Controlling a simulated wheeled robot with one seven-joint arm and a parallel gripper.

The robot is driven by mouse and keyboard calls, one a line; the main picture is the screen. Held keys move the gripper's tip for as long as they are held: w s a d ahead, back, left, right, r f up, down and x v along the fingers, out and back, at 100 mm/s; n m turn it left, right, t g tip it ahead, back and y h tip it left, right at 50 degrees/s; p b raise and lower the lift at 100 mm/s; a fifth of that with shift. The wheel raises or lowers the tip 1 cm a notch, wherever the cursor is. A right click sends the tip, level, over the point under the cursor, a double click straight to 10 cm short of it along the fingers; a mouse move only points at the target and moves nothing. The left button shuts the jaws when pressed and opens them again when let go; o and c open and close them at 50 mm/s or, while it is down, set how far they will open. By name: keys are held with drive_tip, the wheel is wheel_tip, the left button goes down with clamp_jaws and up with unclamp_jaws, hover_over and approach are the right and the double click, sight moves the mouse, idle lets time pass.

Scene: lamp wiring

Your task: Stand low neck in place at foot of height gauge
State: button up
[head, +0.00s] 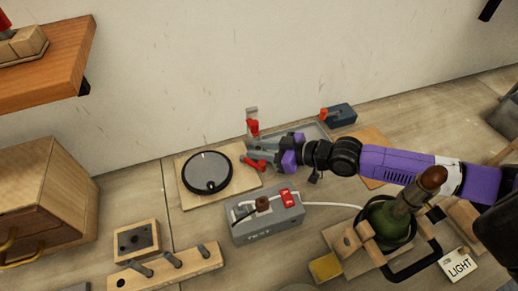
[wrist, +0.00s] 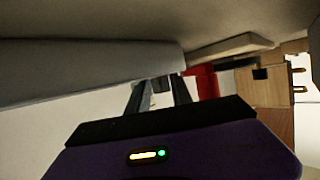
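My gripper (head: 258,150) reaches left over the back of the bench, its grey fingers beside a grey upright with a red part (head: 253,127), which looks like the height gauge. A second red part (head: 255,163) shows just in front of the fingers. In the wrist view the fingers (wrist: 160,92) are spread, with a small grey patch between their tips. I cannot tell if that patch is held or lies behind. A large grey bar (wrist: 90,72) crosses above the fingertips, and a red part (wrist: 203,80) shows to their right. I cannot make out the low neck for certain.
A black-rimmed disc (head: 208,172) lies on a wooden board left of the gripper. A grey test box (head: 266,215) stands in front. A peg rack (head: 168,270) is at lower left. A green lamp part (head: 388,222) sits in a wooden cradle. A blue box (head: 340,114) is behind.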

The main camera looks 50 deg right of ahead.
drive_tip(key=shift+s+a+f, duration=0.1)
drive_tip(key=shift+a+f, duration=0.05)
drive_tip(key=shift+f, duration=0.1)
drive_tip(key=shift+s+r, duration=0.2)
drive_tip(key=shift+r, duration=0.1)
drive_tip(key=v, duration=0.5)
drive_tip(key=b+v, duration=0.1)
drive_tip(key=v, duration=0.5)
drive_tip(key=shift+s+r, duration=0.2)
drive_tip(key=shift+r, duration=0.15)
